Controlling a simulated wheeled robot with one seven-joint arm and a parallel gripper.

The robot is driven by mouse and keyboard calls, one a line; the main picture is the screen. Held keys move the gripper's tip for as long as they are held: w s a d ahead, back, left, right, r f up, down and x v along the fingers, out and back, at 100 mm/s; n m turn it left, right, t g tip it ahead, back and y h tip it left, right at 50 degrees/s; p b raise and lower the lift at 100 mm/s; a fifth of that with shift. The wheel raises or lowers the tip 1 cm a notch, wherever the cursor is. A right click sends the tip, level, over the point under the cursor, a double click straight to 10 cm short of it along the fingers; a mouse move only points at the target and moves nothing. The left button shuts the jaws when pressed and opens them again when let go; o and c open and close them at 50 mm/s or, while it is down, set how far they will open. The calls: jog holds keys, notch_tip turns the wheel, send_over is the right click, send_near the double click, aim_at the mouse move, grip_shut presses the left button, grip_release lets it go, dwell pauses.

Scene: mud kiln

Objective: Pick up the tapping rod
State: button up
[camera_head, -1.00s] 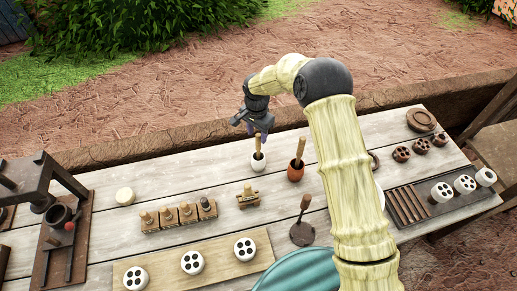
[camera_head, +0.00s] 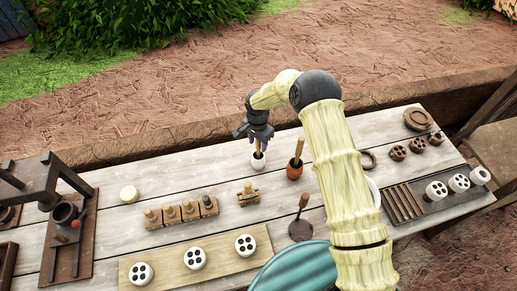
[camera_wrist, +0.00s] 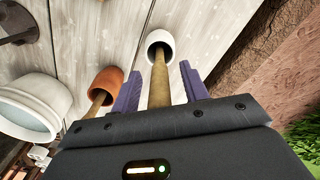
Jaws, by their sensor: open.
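A wooden rod (camera_head: 259,152) stands in a small white cup (camera_head: 257,165) near the table's back edge. Another wooden rod (camera_head: 299,147) leans in an orange-brown cup (camera_head: 294,173) to its right. The pictures do not tell for sure which is the tapping rod. My gripper (camera_head: 258,141) is open, at the upper part of the rod in the white cup. In the wrist view that rod (camera_wrist: 159,82) runs between the two purple fingers, with visible gaps on both sides. The rod's top end is hidden by the gripper body.
A dark round-based tool with an upright handle (camera_head: 302,207) stands nearer the front. A row of wooden-handled stamps (camera_head: 188,211) is to the left. A teal ribbed object (camera_head: 300,272) is at the front. Bare planks lie left of the white cup.

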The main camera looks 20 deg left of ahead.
dwell(0.4)
grip_shut()
jog(key=shift+r, duration=0.1)
notch_tip(320, 180, up, 10)
jog(key=b, duration=0.4)
dwell(0.6)
